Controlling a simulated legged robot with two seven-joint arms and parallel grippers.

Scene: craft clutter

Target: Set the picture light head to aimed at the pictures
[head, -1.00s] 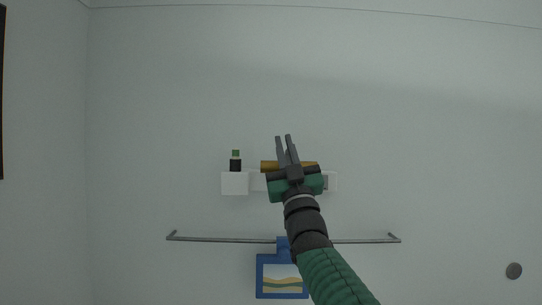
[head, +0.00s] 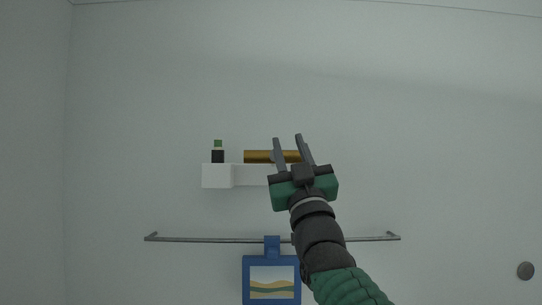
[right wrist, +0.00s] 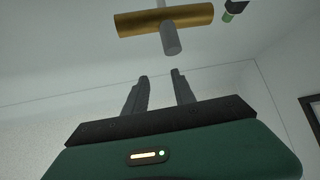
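The picture light head is a brass cylinder (head: 258,157) lying level on the wall, above a white bracket. Its right part is hidden behind my right gripper in the head view. In the right wrist view the brass cylinder (right wrist: 140,24) is at the top, with a grey stem (right wrist: 171,41) sticking out from it toward the camera. My right gripper (head: 287,138) is open and empty. In the right wrist view its fingertips (right wrist: 159,75) are apart from the stem and cylinder, pointing toward them. My left gripper is not in view.
A white box (head: 217,176) and a black-and-green item (head: 217,154) are left of the light. Below, a grey rail (head: 200,239) runs along the wall, with a blue-framed picture (head: 250,278) under it. A grey disc (head: 525,270) is at the far right. The upper wall is bare.

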